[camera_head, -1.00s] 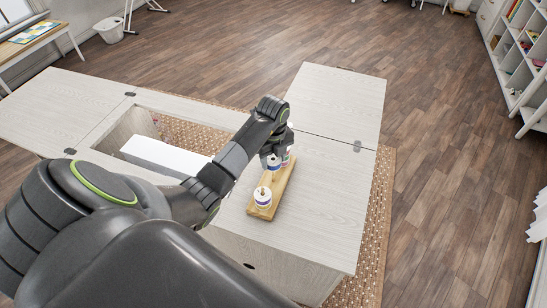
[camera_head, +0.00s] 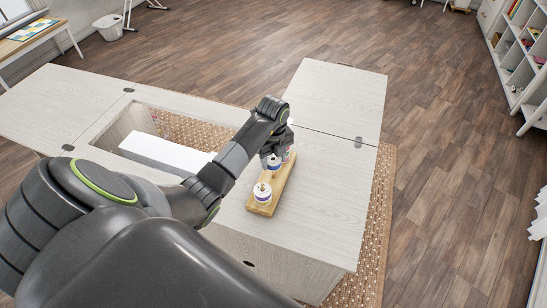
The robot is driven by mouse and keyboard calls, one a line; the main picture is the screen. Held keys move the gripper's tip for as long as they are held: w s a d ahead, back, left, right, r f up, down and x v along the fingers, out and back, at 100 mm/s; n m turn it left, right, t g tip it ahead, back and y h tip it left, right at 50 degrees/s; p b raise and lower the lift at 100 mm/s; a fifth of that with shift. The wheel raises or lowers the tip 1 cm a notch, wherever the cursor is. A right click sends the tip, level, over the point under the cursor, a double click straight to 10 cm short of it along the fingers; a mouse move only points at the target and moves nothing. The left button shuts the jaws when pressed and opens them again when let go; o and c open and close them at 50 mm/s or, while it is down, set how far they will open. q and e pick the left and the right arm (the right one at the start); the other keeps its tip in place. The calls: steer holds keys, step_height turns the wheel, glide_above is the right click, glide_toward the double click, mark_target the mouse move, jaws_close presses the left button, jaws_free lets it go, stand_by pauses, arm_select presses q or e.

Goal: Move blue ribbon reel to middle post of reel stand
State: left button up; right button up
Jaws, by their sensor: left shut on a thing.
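The reel stand (camera_head: 267,208) is a long wooden base on the cabinet top, running away from me. A white reel with a blue-purple band (camera_head: 262,193) sits on its near end around a post. My left gripper (camera_head: 273,163) points down over the middle of the stand and is shut on a reel (camera_head: 272,167), mostly hidden by the fingers. Another reel (camera_head: 290,155) shows partly behind the gripper at the far end. I cannot tell whether the held reel is around the middle post. My right gripper is not in view.
The pale cabinet top (camera_head: 325,190) is clear to the right of the stand. An opening with a white block (camera_head: 165,152) lies to the left. A raised or joined leaf (camera_head: 340,100) extends at the back. A woven rug (camera_head: 378,210) lies below.

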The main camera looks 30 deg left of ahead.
arm_select(q)
steer(key=o, duration=1)
step_height(320, 180, up, 5)
steer(key=shift+w+r+b, duration=0.1)
steer(key=shift+b, duration=0.45)
steer(key=shift+r+p, duration=5.4)
steer(key=shift+r, duration=0.7)
